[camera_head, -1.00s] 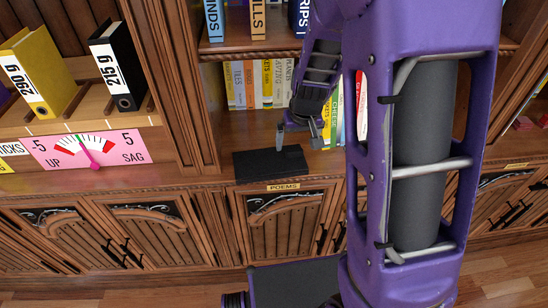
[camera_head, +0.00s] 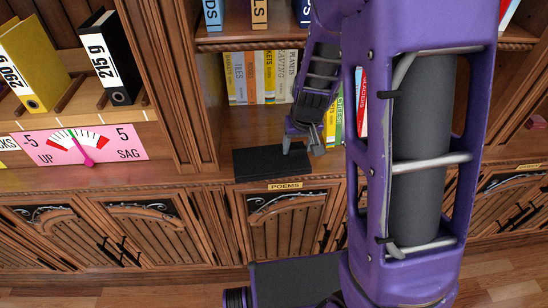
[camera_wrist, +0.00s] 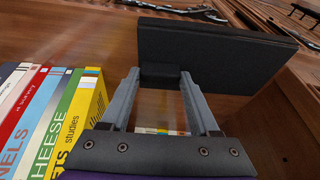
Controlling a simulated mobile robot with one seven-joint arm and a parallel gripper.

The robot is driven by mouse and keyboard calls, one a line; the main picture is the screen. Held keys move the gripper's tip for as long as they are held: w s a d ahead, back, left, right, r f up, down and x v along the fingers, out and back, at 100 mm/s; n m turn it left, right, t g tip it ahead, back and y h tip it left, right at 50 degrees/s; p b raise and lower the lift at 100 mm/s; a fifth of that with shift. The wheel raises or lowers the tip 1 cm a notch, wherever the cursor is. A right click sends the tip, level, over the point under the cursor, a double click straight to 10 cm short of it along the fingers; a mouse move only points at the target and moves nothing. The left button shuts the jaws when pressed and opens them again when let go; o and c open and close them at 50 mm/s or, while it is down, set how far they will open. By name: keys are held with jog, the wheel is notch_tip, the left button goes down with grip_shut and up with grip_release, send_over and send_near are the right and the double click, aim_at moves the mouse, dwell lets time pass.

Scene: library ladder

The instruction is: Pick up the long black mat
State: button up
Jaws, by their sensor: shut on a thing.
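The long black mat (camera_head: 271,163) looks like a flat, thick black slab. It lies on the wooden shelf ledge above the POEMS label. In the wrist view it shows as a dark slab (camera_wrist: 215,55) beyond the fingertips, with a small black block at its near side. My gripper (camera_head: 302,146) is at the mat's back right edge. In the wrist view my gripper (camera_wrist: 160,76) has its two fingers on either side of that small block and is shut on it. The block appears joined to the mat. Whether the mat is lifted cannot be told.
Upright books (camera_head: 262,78) fill the shelf behind, and more books (camera_wrist: 62,115) stand close left of the fingers in the wrist view. A wooden upright (camera_head: 176,90) stands left of the mat. Yellow (camera_head: 36,65) and black (camera_head: 110,58) binders stand farther left, above a pink gauge (camera_head: 80,147).

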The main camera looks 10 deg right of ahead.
jog(key=shift+c, duration=1.3)
jog(key=shift+r, duration=0.15)
notch_tip(320, 180, up, 8)
jog(key=shift+r+p, duration=0.2)
jog(key=shift+p, duration=0.75)
jog(key=shift+s+f, duration=0.15)
jog(key=shift+f, duration=0.1)
jog(key=f, duration=0.2)
jog(key=s+f, duration=0.1)
jog(key=f, duration=0.1)
jog(key=shift+s, duration=0.15)
